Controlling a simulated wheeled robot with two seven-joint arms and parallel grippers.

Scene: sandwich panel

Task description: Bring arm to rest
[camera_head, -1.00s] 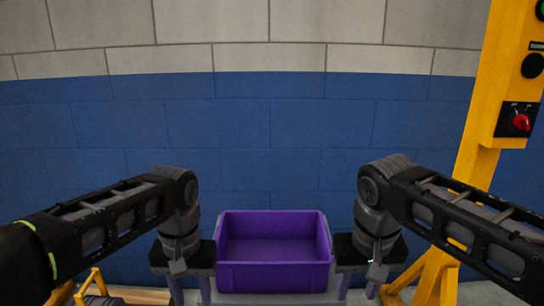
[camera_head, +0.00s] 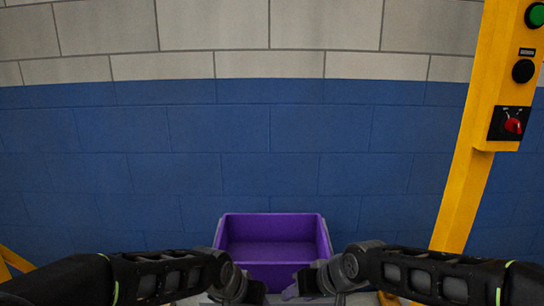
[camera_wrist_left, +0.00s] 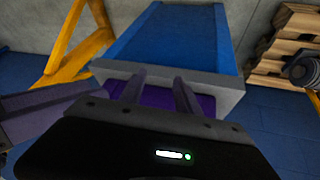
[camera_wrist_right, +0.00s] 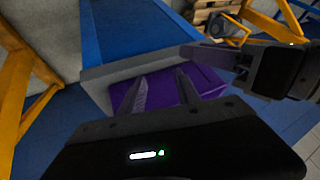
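Both my arms show in the head view, folded low in front of a purple bin. My right gripper (camera_head: 306,286) is in front of the bin's lower right part. In the right wrist view its two fingers (camera_wrist_right: 158,82) stand apart with nothing between them. My left gripper (camera_head: 256,292) is low near the bin's lower left part and partly cut off by the frame edge. In the left wrist view its fingers (camera_wrist_left: 160,78) are also apart and empty.
The purple bin (camera_head: 272,274) looks empty and stands before a blue and grey block wall (camera_head: 270,140). A yellow post (camera_head: 466,190) at right carries a red switch (camera_head: 513,125), a black button (camera_head: 523,71) and a green button (camera_head: 538,14). Wooden pallets (camera_wrist_left: 288,45) show in the left wrist view.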

